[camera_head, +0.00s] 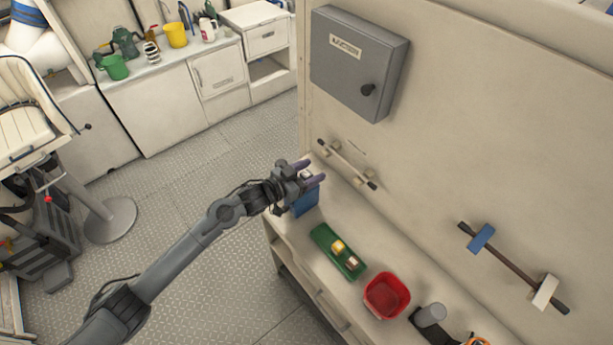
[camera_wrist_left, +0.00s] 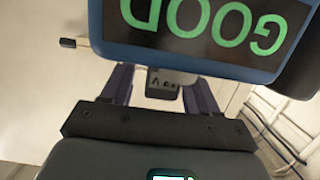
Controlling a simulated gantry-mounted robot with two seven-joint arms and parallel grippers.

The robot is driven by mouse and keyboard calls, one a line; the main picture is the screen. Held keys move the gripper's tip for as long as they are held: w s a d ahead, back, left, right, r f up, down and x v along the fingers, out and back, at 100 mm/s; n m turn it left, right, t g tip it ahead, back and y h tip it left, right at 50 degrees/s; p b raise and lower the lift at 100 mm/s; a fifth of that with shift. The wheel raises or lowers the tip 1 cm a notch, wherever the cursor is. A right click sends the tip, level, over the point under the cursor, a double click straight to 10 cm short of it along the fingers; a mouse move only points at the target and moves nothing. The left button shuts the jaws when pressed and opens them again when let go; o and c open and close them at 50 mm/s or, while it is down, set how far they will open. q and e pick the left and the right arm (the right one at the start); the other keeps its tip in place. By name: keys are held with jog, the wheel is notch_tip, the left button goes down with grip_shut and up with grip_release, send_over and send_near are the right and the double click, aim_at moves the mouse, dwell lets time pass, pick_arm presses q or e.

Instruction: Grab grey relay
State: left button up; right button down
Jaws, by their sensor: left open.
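My left gripper (camera_head: 316,172) is open at the far end of the bench, above a blue device (camera_head: 303,203). In the left wrist view this device (camera_wrist_left: 190,55) has a dark screen with green letters reading GOOD, upside down. My right gripper is not in view.
On the bench stand a green tray (camera_head: 323,236) with a yellow and a brownish block, a red bin (camera_head: 387,297) and a grey cylinder (camera_head: 430,315). A wall rail (camera_head: 347,164) is close to the gripper. A grey cabinet (camera_head: 357,62) hangs above.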

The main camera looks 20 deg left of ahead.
pick_arm(q)
jog(key=shift+w+d, duration=0.15)
jog(key=shift+w, duration=0.1)
jog(key=shift+f, duration=0.1)
jog(key=c, duration=1)
jog(key=shift+c, duration=0.2)
